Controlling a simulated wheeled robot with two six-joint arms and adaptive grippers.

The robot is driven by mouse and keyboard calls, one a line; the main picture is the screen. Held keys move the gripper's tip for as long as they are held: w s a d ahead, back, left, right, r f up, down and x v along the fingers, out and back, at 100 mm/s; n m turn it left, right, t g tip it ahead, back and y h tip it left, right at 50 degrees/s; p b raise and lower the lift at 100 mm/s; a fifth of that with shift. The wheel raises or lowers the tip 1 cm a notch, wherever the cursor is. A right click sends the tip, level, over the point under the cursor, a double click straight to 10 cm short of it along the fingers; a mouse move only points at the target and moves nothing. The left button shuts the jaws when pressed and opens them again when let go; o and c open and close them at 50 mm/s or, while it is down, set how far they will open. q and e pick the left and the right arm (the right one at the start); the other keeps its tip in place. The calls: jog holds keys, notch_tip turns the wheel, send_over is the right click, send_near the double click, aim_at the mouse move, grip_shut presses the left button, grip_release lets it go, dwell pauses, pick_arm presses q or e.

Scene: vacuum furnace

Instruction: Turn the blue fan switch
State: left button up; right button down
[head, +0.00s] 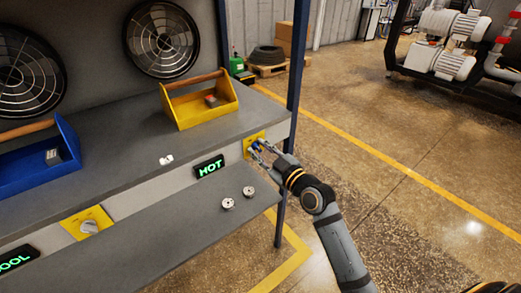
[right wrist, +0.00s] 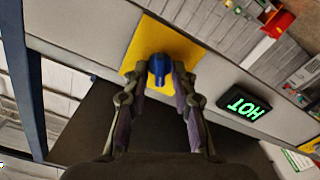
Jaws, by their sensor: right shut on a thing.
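The blue fan switch (right wrist: 160,66) sits on a yellow plate (right wrist: 150,40) on the front face of the bench, and in the head view the plate (head: 249,151) is at the bench's right end. My right gripper (head: 259,147) reaches it from the lower right. In the right wrist view its two fingers (right wrist: 160,78) are closed on the blue knob, one on each side. A sign reading HOT (head: 209,167) glows green to the left of the switch. My left gripper is not in view.
A grey knob (head: 89,227) on another yellow plate and a COOL sign (head: 15,262) are farther left. Two round fans (head: 162,40) stand behind a yellow toolbox (head: 200,103) and a blue toolbox (head: 67,140). Small metal parts (head: 228,203) lie on the lower shelf.

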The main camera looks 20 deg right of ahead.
jog(key=m+p, duration=0.2)
jog(key=m, duration=0.3)
jog(key=m+p, duration=0.1)
jog(key=m, duration=0.5)
jog(key=shift+d+f+p, duration=0.1)
jog(key=shift+d+p, duration=0.1)
jog(key=shift+p, duration=0.15)
jog(key=shift+m, duration=0.3)
jog(key=c, duration=1.4)
grip_release()
jog(key=v, duration=0.7)
jog(key=shift+s, duration=0.15)
jog(key=shift+d, duration=0.1)
